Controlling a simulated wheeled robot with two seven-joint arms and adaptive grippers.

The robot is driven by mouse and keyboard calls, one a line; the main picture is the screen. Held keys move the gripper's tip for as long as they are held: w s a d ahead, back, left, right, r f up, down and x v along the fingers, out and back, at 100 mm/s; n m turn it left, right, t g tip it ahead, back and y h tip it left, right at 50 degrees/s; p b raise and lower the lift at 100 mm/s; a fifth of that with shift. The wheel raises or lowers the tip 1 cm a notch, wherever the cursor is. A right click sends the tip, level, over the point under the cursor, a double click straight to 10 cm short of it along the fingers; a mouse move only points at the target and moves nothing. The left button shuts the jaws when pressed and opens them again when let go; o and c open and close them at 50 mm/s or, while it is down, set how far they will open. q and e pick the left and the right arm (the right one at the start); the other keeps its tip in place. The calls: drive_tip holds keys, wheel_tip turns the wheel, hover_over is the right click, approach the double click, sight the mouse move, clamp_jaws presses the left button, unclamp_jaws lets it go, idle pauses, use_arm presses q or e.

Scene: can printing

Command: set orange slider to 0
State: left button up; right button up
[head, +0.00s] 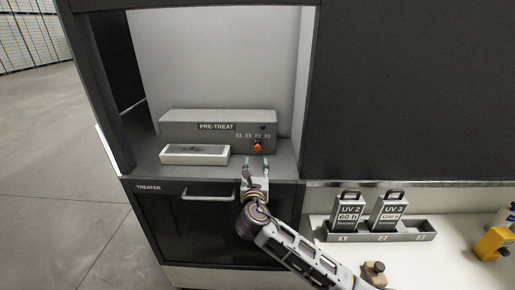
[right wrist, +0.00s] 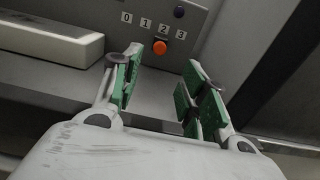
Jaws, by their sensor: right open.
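The orange slider (head: 257,147) is a small round knob on the front of the grey PRE-TREAT unit (head: 180,126). In the right wrist view, the slider (right wrist: 160,47) sits just below the 2 in the row of labels 0, 1, 2, 3, with 0 at the left. My right gripper (head: 256,165) is open and empty in front of the panel. In the right wrist view, its green-padded fingers (right wrist: 163,75) stand left and right of the slider, apart from it. My left gripper is not in view.
A pale box (head: 195,159) lies left of the slider on the shelf, and it also shows in the right wrist view (right wrist: 45,42). A dark round knob (right wrist: 179,12) is above the labels. Below are a drawer handle (head: 208,198) and, at right, a tray (head: 400,237) with UV cartridges.

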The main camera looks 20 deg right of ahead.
sight(257, 148)
drive_tip(key=shift+p+x, duration=0.55)
drive_tip(key=shift+x, duration=6.45)
drive_tip(key=shift+f, duration=0.1)
clamp_jaws()
